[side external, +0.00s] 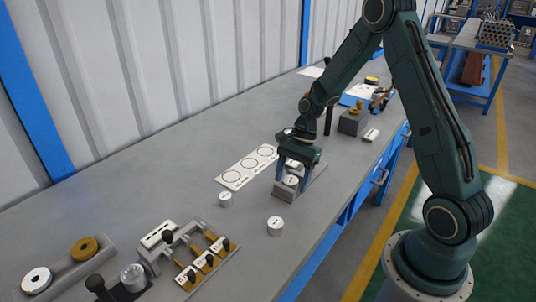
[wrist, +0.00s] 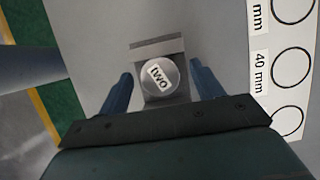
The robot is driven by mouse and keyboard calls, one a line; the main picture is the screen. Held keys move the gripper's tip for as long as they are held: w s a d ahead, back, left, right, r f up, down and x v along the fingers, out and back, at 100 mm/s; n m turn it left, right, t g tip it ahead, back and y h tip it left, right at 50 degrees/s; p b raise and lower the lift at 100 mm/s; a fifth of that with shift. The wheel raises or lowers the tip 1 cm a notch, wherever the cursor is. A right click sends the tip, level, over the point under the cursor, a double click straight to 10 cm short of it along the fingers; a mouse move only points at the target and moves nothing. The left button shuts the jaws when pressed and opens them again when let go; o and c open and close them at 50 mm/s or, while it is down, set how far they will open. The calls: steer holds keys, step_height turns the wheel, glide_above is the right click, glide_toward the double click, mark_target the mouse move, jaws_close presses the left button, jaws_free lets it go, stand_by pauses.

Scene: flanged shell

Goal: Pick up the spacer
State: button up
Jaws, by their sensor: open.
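A short silvery cylinder, which looks like a spacer, sits on a grey block in the wrist view (wrist: 158,77). Its top has a white label that appears to read "two". In the side external view this cylinder (side external: 291,181) is partly hidden by my gripper (side external: 292,172). My gripper is open, with one blue finger on each side of the cylinder in the wrist view. A gap shows between each finger and the cylinder. Two similar cylinders stand loose on the bench, one to the left (side external: 226,200) and one nearer the front (side external: 275,225).
A white card with circles (side external: 248,168) lies behind the block; one circle is marked "40 mm" in the wrist view. A fixture with yellow parts (side external: 208,262) and a tray with rings (side external: 65,268) stand front left. A grey block (side external: 352,123) stands farther back. Bare bench lies between.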

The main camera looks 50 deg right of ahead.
mark_target(292, 178)
steer(key=shift+c, duration=0.5)
steer(key=c, duration=1.1)
steer(key=shift+r, duration=0.1)
steer(key=shift+c, duration=0.2)
step_height(292, 178, up, 20)
